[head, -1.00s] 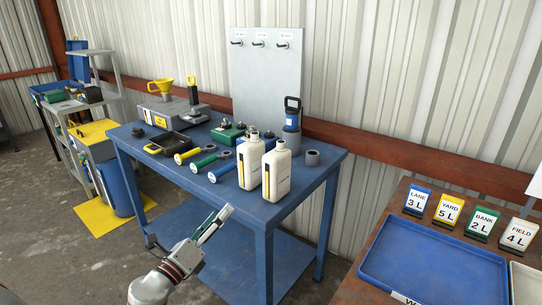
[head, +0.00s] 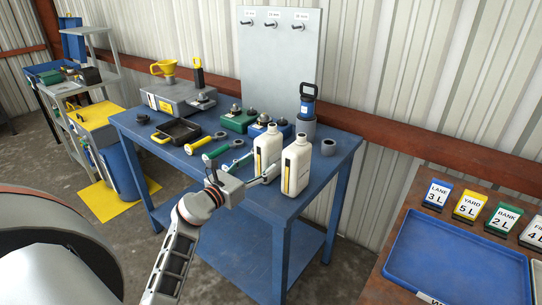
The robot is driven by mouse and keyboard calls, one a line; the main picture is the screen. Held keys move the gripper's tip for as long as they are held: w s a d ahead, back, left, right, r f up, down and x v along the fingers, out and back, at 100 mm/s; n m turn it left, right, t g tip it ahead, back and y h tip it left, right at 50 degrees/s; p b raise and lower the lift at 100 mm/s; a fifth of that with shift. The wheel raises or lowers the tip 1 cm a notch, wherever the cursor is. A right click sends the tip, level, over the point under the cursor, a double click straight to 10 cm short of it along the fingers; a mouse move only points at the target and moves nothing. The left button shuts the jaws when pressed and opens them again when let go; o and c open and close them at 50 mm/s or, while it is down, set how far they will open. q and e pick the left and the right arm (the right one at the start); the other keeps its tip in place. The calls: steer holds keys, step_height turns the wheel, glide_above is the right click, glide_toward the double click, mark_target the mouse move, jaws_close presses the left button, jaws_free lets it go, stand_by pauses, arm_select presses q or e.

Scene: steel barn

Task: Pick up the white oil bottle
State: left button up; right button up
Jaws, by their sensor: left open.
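Two white oil bottles stand upright close together at the front right of the blue table (head: 335,160). One white bottle (head: 267,147) is on the left and a little behind; the other white bottle (head: 297,168) is on the right, with a yellow and black strip on its side. My left gripper (head: 268,177) is open, with its fingers at the lower front of the left bottle and pointing toward the right one. It hides part of the left bottle's base. I cannot tell whether the fingers touch a bottle. My right gripper is not in view.
Yellow, green and blue-handled tools, such as the green one (head: 216,152), lie left of the bottles. A wooden table with a blue tray (head: 455,262) is at right.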

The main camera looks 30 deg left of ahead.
arm_select(q)
steer(key=w, duration=0.6)
steer(key=shift+w+f, duration=0.1)
steer(key=shift+w, duration=0.05)
steer(key=c, duration=1.7)
jaws_close()
